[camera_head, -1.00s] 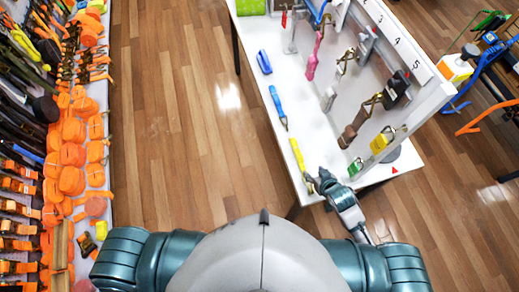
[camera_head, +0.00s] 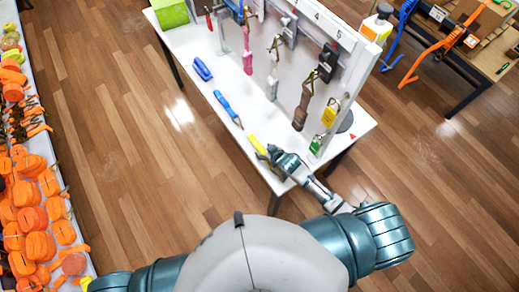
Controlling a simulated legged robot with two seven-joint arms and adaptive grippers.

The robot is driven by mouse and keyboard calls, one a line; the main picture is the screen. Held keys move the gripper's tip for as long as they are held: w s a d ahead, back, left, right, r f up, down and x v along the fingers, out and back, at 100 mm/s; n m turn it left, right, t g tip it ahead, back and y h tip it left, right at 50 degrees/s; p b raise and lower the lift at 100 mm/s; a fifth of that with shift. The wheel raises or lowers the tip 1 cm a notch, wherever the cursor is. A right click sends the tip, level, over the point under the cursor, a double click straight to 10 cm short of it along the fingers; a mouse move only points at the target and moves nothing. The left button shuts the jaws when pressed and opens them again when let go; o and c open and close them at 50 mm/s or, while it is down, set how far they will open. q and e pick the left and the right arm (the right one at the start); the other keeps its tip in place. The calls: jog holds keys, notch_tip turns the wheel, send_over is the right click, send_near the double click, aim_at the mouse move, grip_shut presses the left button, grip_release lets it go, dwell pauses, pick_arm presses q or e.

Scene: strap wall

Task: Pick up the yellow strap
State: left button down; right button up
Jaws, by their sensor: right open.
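A yellow strap (camera_head: 256,143) lies on the white table (camera_head: 220,138) near its front edge, in line with a blue strap (camera_head: 228,107) further back. My right gripper (camera_head: 268,154) is at the near end of the yellow strap, with its jaws open. The gripper covers that end, and I cannot tell whether it touches the strap. My left gripper is out of view; only my left shoulder shows at the lower left.
A darker blue strap (camera_head: 202,69) lies further back. Orange straps (camera_head: 35,220) fill a left shelf. Wooden floor lies between.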

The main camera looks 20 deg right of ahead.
aim_at(261, 149)
jog(key=x, duration=0.4)
jog(key=shift+d, duration=0.15)
jog(key=shift+w+a+f, duration=0.3)
jog(key=shift+w+a, duration=0.05)
jog(key=shift+a, duration=0.2)
jog(key=shift+s+r, duration=0.1)
jog(key=c, duration=0.8)
grip_shut()
jog(key=shift+d, duration=0.25)
